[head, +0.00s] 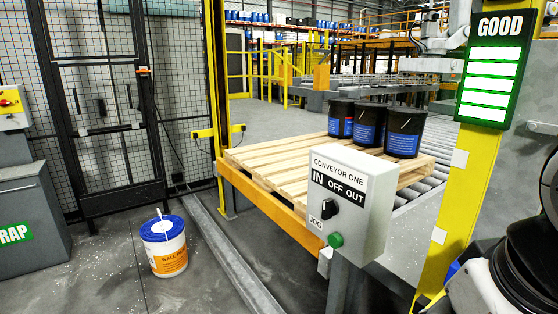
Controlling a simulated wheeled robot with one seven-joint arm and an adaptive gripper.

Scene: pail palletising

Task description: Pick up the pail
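A white pail (163,249) with a blue lid and an orange label stands upright on the floor at the lower left. Its thin handle lies up across the lid. Several black pails with blue labels stand on a wooden pallet (262,166) at the middle right; one is the front right black pail (404,134). The pallet rests on the conveyor. My gripper is not in the head view; only a dark and white part of my arm shows at the right edge, well apart from the white pail.
A grey control box (349,205) marked "CONVEYOR ONE" stands before the pallet. A low metal rail (232,262) runs along the floor between the white pail and the conveyor. Floor around the white pail is clear.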

